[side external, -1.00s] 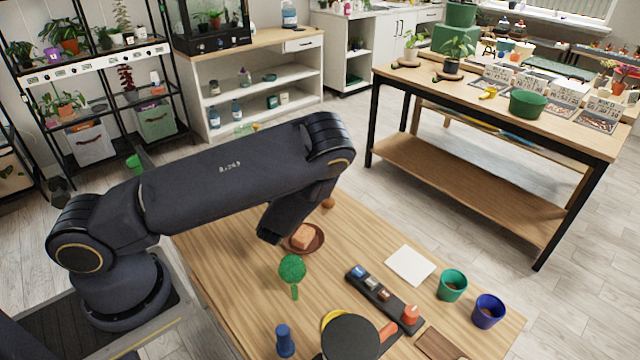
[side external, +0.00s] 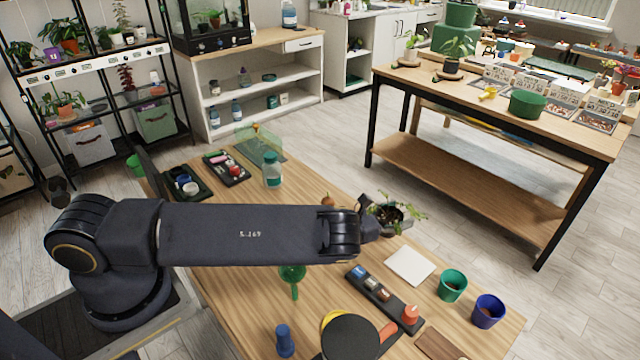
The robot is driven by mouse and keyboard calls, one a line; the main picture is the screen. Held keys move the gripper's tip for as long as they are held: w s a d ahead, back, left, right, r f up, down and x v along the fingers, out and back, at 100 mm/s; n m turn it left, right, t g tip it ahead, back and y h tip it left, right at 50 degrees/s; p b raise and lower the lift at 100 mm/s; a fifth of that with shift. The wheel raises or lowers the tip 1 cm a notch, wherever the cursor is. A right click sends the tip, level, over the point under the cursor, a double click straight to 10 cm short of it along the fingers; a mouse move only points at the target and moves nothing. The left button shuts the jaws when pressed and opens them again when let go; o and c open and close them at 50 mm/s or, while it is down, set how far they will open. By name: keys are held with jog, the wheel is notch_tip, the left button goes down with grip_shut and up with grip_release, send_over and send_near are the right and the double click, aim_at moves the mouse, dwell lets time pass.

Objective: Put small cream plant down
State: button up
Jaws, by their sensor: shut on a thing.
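The small plant (side external: 393,214) has green leaves over dark soil in a pale pot that is mostly hidden. My gripper (side external: 372,210) is shut on it, at the end of my outstretched arm. The plant appears above the wooden table's far right edge, behind the white square (side external: 410,266) in the picture. I cannot tell how high it is above the tabletop. The fingers are partly hidden by the arm and the pot.
The black tray (side external: 384,295) of small items, teal pot (side external: 452,285) and blue pot (side external: 488,310) stand at the right. A clear bottle (side external: 271,170) and dark trays (side external: 227,168) stand at the back left.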

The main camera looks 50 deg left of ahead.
aim_at(395, 223)
jog(key=shift+f, duration=1.4)
jog(key=o, duration=1.2)
jog(key=shift+f, duration=0.15)
